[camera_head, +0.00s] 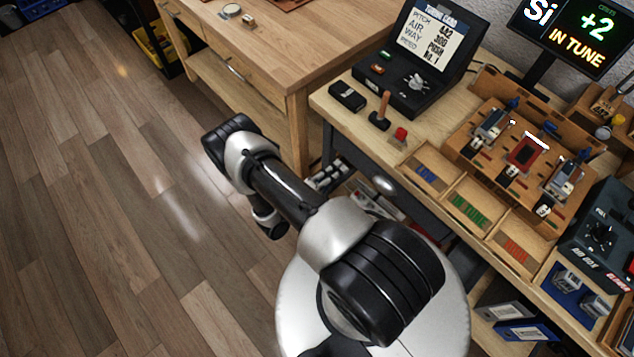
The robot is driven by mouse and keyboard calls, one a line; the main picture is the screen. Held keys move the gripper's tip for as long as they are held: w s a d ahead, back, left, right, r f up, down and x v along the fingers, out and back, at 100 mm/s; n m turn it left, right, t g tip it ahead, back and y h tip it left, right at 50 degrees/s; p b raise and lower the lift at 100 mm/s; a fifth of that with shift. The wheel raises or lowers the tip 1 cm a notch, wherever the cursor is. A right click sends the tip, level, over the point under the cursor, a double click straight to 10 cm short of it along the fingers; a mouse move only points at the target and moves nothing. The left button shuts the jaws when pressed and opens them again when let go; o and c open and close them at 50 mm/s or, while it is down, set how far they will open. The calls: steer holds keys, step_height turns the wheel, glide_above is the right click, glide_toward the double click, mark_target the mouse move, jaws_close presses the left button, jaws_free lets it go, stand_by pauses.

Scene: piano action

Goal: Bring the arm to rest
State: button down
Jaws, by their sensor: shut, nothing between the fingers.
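My arm, white and black, fills the lower middle of the head view. It rises from the round white base part at the bottom, reaches up and left to an elbow, and folds back under itself. A short dark arm part shows just below the upper link.
A wooden cabinet (240,45) stands behind. A monitor (580,35) reads "IN TUNE". The floor at left is clear.

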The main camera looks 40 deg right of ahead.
steer(key=a, duration=0.7)
steer(key=shift+s+a+p, duration=0.15)
steer(key=shift+s+p, duration=0.15)
steer(key=shift+p, duration=0.1)
steer(key=w+a+r+m+g+y, duration=0.1)
steer(key=a+r+m+g+y, duration=0.2)
steer(key=r+m, duration=0.85)
steer(key=a+r+m+g+y, duration=0.1)
steer(key=r+m+g+y, duration=0.4)
steer(key=r, duration=1)
steer(key=s+a+r+m+t+y, duration=0.5)
steer(key=r+m, duration=0.3)
steer(key=m, duration=0.2)
steer(key=s+a+r+m+t+y, duration=0.5)
steer(key=s+a+r+m+t, duration=0.1)
steer(key=r+m, duration=0.3)
steer(key=shift+s+r+m+t, duration=0.25)
steer(key=shift+m+t, duration=0.05)
steer(key=shift+m, duration=0.45)
